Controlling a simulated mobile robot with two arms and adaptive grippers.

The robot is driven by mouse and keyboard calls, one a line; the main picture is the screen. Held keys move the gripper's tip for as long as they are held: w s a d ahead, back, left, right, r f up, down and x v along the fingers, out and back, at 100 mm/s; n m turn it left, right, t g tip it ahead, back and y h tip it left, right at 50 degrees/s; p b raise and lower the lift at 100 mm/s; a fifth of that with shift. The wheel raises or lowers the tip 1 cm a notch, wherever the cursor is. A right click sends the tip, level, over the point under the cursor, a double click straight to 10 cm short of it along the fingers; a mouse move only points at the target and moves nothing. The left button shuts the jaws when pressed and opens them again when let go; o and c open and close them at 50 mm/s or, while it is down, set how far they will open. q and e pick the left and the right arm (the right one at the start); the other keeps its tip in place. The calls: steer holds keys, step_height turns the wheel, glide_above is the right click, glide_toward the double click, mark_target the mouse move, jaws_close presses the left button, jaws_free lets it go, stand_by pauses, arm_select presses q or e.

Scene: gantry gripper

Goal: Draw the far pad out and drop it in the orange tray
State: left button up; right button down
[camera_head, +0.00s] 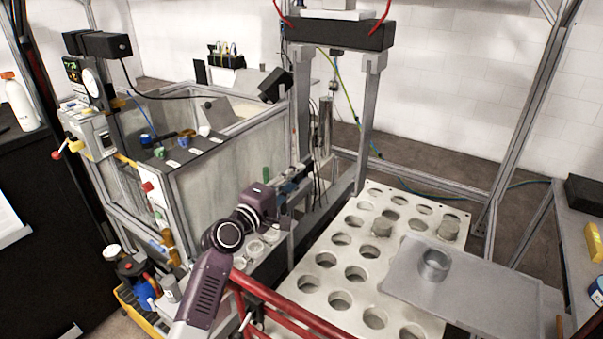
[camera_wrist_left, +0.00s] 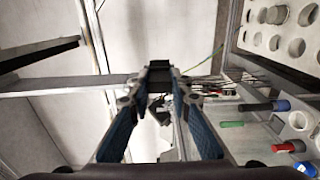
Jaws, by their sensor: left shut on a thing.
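My left gripper (camera_head: 288,196) reaches up from the lower front to the foot of the gantry gripper's left leg (camera_head: 303,110). In the left wrist view its two blue-padded fingers (camera_wrist_left: 160,80) close at their tips on a small dark piece (camera_wrist_left: 159,70). I take this piece for the far pad, but its outline is mostly hidden by the fingers. Whether it is free of its holder I cannot tell. A yellow-orange bin (camera_head: 133,312) stands at the lower left with tools in it; I cannot tell if it is the orange tray. My right gripper does not show.
A clear-walled tank (camera_head: 215,185) stands left of the gripper. In the wrist view, coloured markers (camera_wrist_left: 265,106) lie at right.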

arm_select(q)
steer(key=shift+r, duration=0.35)
jaws_close()
steer(key=shift+s+f, duration=0.1)
steer(key=shift+f, duration=0.05)
steer(key=p+v, duration=0.3)
steer(key=v, duration=0.4)
steer(key=shift+f, duration=0.2)
stand_by(0.4)
steer(key=p+v, duration=0.1)
steer(key=v, duration=0.7)
stand_by(0.5)
